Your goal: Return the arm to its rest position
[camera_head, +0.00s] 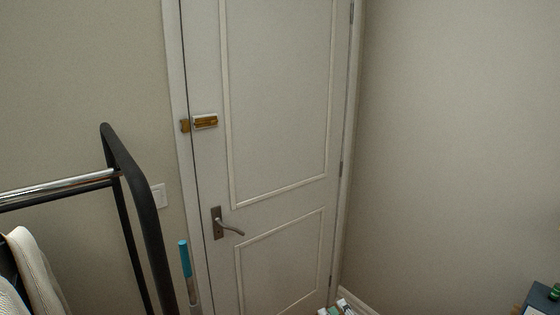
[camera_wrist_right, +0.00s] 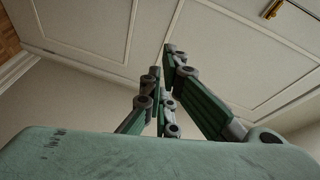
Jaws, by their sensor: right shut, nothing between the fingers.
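My right gripper (camera_wrist_right: 163,62) shows in the right wrist view, with green and grey jointed fingers. It is shut and empty, and its fingertips point toward the white panelled door behind it. In the head view only small green and white pieces of the right gripper (camera_head: 338,308) show at the bottom edge, in front of the foot of the door. The rest of the right arm is out of the head view. My left gripper is in neither view.
A closed white door (camera_head: 275,110) has a lever handle (camera_head: 222,224) and a brass latch (camera_head: 204,121). A black clothes rack (camera_head: 137,190) with light fabric (camera_head: 35,265) stands at left. A blue-topped stick (camera_head: 184,258) stands beside the door. A dark box (camera_head: 540,300) is at lower right.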

